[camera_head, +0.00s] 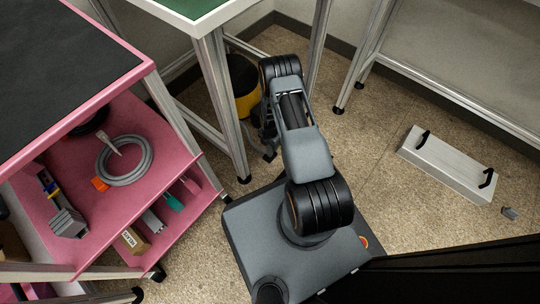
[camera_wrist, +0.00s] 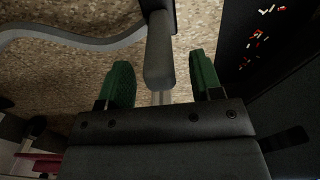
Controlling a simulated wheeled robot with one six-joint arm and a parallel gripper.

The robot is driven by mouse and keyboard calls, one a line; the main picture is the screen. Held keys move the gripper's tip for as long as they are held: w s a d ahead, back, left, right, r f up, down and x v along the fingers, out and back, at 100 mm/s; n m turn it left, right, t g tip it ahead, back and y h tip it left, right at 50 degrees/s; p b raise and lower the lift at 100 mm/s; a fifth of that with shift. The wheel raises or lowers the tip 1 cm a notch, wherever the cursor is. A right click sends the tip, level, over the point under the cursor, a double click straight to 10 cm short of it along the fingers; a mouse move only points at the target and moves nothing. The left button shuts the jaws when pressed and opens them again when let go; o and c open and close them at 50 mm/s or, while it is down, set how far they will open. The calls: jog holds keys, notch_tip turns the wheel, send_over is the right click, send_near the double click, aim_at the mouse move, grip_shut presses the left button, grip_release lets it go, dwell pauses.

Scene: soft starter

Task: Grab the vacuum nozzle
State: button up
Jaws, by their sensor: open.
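In the wrist view, my gripper (camera_wrist: 160,62) is open, its two green-padded fingers spread apart. A grey tube end, apparently the vacuum nozzle (camera_wrist: 158,65), shows between the fingers with a gap on each side. I cannot tell how deep it sits between them. Its upper part joins a darker piece at the top edge. A pale grey hose (camera_wrist: 60,42) curves in from the left. In the head view, a yellow and black vacuum drum (camera_head: 246,98) stands on the floor, partly hidden by my arm and a table leg. The nozzle and my gripper are mostly hidden there behind my arm.
A pink cart (camera_head: 145,66) at left holds a coiled grey hose (camera_head: 103,168) and tools. Legs of a green-topped table (camera_head: 219,100) stand close to my arm.

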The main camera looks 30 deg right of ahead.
jog(key=shift+f, duration=0.2)
grip_shut()
dwell(0.4)
